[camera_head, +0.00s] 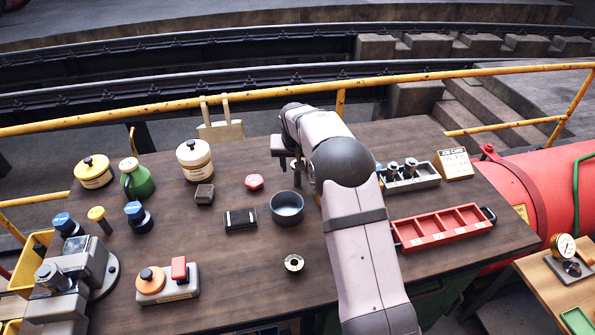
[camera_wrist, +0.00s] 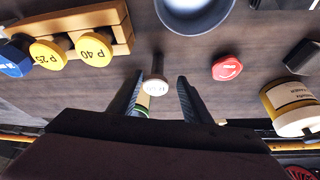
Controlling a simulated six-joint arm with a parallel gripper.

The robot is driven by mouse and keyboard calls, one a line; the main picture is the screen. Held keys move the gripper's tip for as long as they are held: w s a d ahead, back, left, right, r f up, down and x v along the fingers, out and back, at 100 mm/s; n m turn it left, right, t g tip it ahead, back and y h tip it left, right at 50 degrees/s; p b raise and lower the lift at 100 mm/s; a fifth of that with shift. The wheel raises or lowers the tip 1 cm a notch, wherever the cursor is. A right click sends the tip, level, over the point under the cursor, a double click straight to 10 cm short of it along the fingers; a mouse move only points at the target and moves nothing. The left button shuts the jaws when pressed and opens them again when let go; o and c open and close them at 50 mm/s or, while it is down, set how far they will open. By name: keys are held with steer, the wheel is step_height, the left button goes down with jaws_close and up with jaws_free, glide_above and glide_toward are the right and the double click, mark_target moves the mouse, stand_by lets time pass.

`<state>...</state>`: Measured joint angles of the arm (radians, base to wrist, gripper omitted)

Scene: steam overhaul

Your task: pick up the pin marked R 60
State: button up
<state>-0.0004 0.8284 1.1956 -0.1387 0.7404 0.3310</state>
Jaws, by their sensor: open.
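A small pin with a pale round top (camera_wrist: 155,86) stands on the brown bench in the wrist view. Its marking is too blurred to read. My gripper (camera_wrist: 163,88) is open, with one dark finger on each side of the pin top in the picture. I cannot tell whether the fingers are down around it or still above it. In the head view my gripper (camera_head: 286,152) is at the back of the bench, and my arm hides much of the spot below it.
A rack (camera_wrist: 122,22) holds yellow pins marked P 40 (camera_wrist: 94,49) and P 25 (camera_wrist: 48,54), and a blue one. A dark bowl (camera_head: 287,208), a red knob (camera_head: 254,182) and a cream jar (camera_head: 194,158) stand nearby. A red tray (camera_head: 445,228) lies right of my arm.

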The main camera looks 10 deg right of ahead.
mark_target(298, 173)
steer(key=shift+w+d+f, duration=0.1)
steer(key=shift+w+f, duration=0.2)
steer(key=shift+f, duration=0.35)
steer(key=shift+p, duration=0.4)
steer(key=p+x, duration=0.2)
steer(key=x, duration=0.1)
steer(key=shift+w+d+f, duration=0.1)
steer(key=shift+w+d, duration=0.05)
steer(key=shift+d, duration=0.1)
steer(key=shift+p+x, duration=0.45)
steer(key=shift+x, duration=0.45)
jaws_close()
